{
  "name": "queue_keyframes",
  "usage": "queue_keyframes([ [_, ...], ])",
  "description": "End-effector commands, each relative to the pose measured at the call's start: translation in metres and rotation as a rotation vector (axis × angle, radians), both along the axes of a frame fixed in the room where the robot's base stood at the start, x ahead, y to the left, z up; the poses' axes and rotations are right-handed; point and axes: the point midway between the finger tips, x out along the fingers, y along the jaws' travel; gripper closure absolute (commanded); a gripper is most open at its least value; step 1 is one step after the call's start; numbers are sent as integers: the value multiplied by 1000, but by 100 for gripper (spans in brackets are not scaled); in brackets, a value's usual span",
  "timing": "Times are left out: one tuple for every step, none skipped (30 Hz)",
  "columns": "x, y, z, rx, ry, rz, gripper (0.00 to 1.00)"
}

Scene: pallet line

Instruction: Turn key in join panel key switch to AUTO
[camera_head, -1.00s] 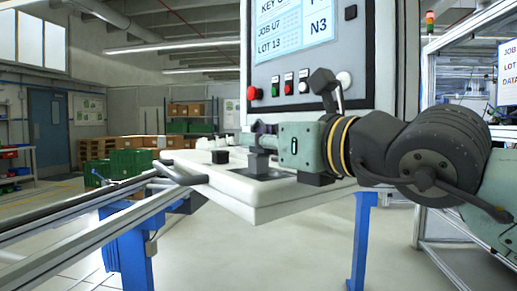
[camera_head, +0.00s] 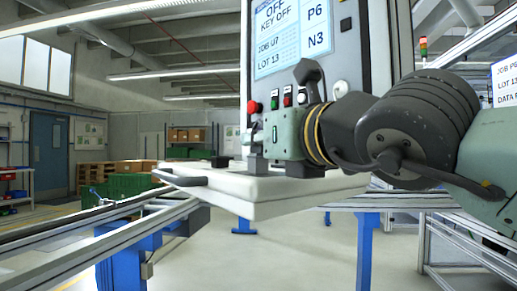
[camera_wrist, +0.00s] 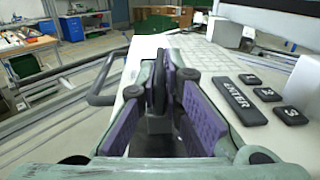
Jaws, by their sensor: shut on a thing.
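The join panel (camera_head: 290,203) is a white sloped console with an upright screen (camera_head: 292,32) behind it. The screen reads "OFF" and "KEY OFF". My gripper (camera_head: 254,140) is low over the console top, in front of the screen housing. In the wrist view my gripper (camera_wrist: 160,98) has its purple pads closed on a thin dark upright piece, apparently the key (camera_wrist: 158,84). A grey post (camera_head: 257,164) shows under the fingers in the head view. The switch's markings are hidden by the gripper, so I cannot read its position there.
A red button (camera_head: 252,107) and small switches (camera_head: 287,97) sit on the housing below the screen. An ENTER key (camera_wrist: 238,100) and number keys lie right of my gripper in the wrist view. A dark handle bar (camera_head: 180,179) juts from the console's left.

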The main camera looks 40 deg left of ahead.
Motion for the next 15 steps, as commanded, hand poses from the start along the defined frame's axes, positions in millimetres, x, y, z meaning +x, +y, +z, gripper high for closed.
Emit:
queue_keyframes([
  [-2,1,-1,-7,-4,-24,100],
  [-2,2,-1,-9,-2,-45,100],
  [-2,2,-2,-8,-2,-74,100],
  [-2,1,-1,-5,-3,-95,100],
  [-2,1,0,-1,-5,-116,100],
  [-3,3,-1,-8,-2,-140,100],
  [-3,3,-2,-9,-2,-158,100],
  [-3,3,-2,-8,-2,-175,100],
  [-2,2,-1,-5,0,-193,100],
  [-2,1,-1,-4,-1,-204,100],
  [-2,1,-1,-2,1,-210,100],
  [-2,1,-1,-1,0,-216,100],
  [-1,0,-1,0,1,-218,100],
  [-1,0,-1,0,1,-219,100],
  [-1,0,-1,0,1,-219,100],
])
